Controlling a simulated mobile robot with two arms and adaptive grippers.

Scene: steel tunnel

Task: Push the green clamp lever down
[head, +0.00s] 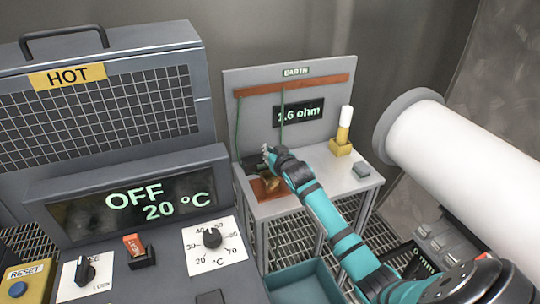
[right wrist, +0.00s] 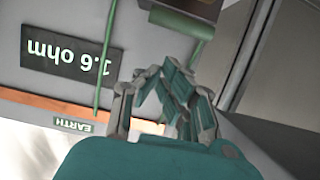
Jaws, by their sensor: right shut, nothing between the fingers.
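My right gripper (head: 268,152) is shut and empty. It is at the bench with the EARTH panel, just above a copper-brown block with a dark brassy clamp (head: 268,184). The clamp is partly hidden by my gripper and arm, and its lever cannot be made out in the head view. In the right wrist view, which is upside down, the closed fingers (right wrist: 165,75) show in the middle. A dark green bar (right wrist: 182,23), perhaps the lever, lies at the top edge beyond the fingertips. Whether they touch cannot be told. My left gripper is out of view.
The EARTH panel has a copper bar (head: 300,85), hanging green wires and a display (head: 298,114) reading 1.6 ohm. The HOT heater cabinet (head: 100,105) is left, a white cylinder (head: 455,150) right.

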